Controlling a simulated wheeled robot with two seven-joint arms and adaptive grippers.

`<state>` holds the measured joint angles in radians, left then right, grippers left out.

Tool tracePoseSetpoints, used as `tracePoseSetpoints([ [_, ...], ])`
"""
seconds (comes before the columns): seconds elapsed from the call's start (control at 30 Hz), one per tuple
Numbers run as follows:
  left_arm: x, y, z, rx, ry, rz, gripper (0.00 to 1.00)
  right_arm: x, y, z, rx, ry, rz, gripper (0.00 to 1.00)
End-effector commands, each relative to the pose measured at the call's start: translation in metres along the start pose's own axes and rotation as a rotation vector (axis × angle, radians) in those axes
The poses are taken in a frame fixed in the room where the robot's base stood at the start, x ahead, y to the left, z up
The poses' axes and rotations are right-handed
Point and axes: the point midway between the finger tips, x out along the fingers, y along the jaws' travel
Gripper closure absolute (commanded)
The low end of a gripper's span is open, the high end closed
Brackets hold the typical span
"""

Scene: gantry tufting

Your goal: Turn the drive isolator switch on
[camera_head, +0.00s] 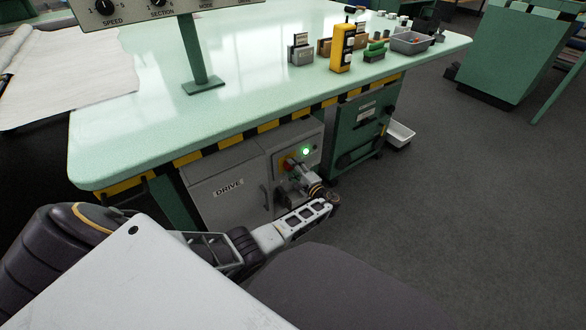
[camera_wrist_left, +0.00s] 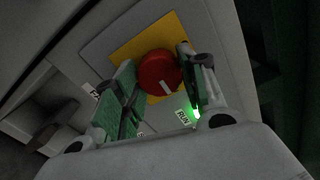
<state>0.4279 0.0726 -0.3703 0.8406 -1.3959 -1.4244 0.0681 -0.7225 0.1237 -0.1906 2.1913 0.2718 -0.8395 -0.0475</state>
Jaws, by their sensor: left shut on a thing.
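The drive isolator switch is a red knob (camera_head: 288,163) on a yellow plate on the front of the grey DRIVE cabinet (camera_head: 228,205). In the left wrist view the round red knob (camera_wrist_left: 158,72) has a white mark, and the yellow plate (camera_wrist_left: 130,46) lies behind it. My left gripper (camera_head: 297,173) is at the panel, shut on the knob. Its green-padded fingers (camera_wrist_left: 158,78) stand on either side of the knob. A lit green lamp (camera_head: 306,151) shows on the panel, beside a RUN label (camera_wrist_left: 183,118). My right gripper is not in view.
The cabinet stands under a pale green table (camera_head: 140,130) with a black-and-yellow striped edge. A dark green unit (camera_head: 365,125) stands right of the cabinet, with a white tray (camera_head: 401,135) by it. The grey floor at right is open.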

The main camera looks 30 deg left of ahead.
Motion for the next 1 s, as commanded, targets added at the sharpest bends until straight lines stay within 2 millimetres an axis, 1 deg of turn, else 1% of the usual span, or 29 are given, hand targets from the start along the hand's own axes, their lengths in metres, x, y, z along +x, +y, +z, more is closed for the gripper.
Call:
tracePoseSetpoints([
  [0.23, -0.001, -0.001, -0.002, 0.0, 0.006, -0.002, 0.83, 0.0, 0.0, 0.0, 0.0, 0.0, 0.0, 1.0],
  [0.27, -0.001, -0.001, -0.002, 0.0, 0.006, -0.002, 0.57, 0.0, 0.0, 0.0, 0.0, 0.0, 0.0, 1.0],
  [0.4, -0.001, -0.001, -0.002, 0.0, 0.004, -0.002, 0.4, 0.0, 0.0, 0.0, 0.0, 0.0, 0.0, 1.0],
  [0.43, -0.001, -0.001, -0.001, 0.0, 0.004, -0.002, 0.37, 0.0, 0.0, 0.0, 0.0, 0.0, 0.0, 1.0],
  [0.8, -0.001, 0.0, -0.001, 0.0, 0.002, -0.001, 0.37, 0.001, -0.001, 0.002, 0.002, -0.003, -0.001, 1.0],
  [1.0, -0.011, 0.0, -0.001, 0.0, 0.002, -0.001, 0.37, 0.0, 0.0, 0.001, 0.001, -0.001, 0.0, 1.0],
])
